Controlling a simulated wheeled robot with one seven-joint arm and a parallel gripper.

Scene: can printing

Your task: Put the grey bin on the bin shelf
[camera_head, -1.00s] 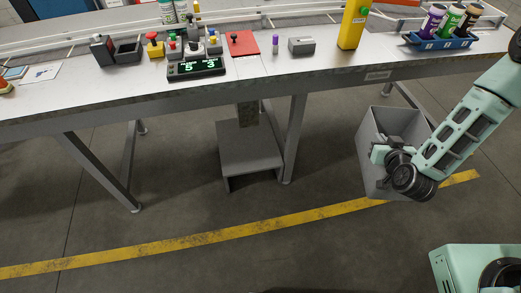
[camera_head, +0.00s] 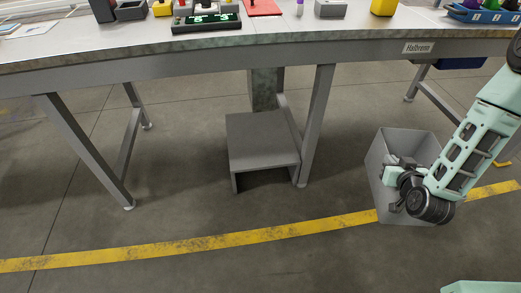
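The grey bin (camera_head: 381,152) is an open-topped box at the right, in front of the table's right part. It appears to be held off the floor and is roughly upright. My gripper (camera_head: 396,172) is at the bin's near side, overlapping its wall. It looks closed on the bin, though its fingertips are small and partly hidden. A low grey shelf (camera_head: 262,142) stands on the floor under the table, left of the bin. Its top is flat and bare.
The long metal table (camera_head: 340,58) spans the view, with a leg (camera_head: 318,125) between the shelf and the bin. A slanted leg (camera_head: 88,150) stands at left. Small items and a green display (camera_head: 207,20) lie on the tabletop. The floor in front, crossed by a yellow line (camera_head: 230,240), is clear.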

